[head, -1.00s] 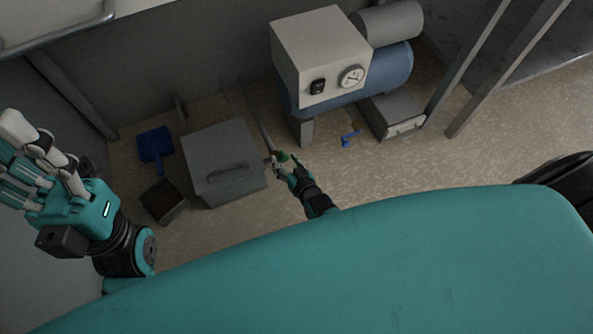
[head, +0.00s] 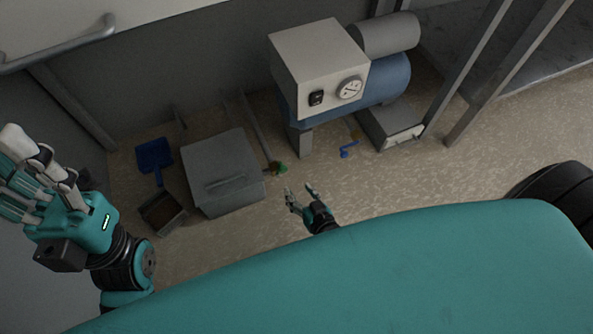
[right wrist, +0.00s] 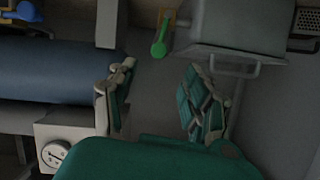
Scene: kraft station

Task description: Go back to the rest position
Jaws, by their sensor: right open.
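My right gripper (head: 301,193) is open and empty above the floor, just past the edge of my teal body. In the right wrist view its two fingers (right wrist: 160,103) stand wide apart with nothing between them. My left gripper (head: 38,172) is at the left edge of the head view, raised. Its fingers are partly cut off, and I cannot tell whether it is open or shut. A green-ended handle (head: 278,168) rests low beside the grey box, apart from the right gripper. Its green end (right wrist: 159,49) also shows in the right wrist view.
A grey lidded box (head: 225,172), a blue dustpan (head: 154,157) and a small open bin (head: 180,219) stand on the floor at left. A compressor with a blue tank (head: 384,86) stands at the back. Open floor (head: 420,172) lies at right.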

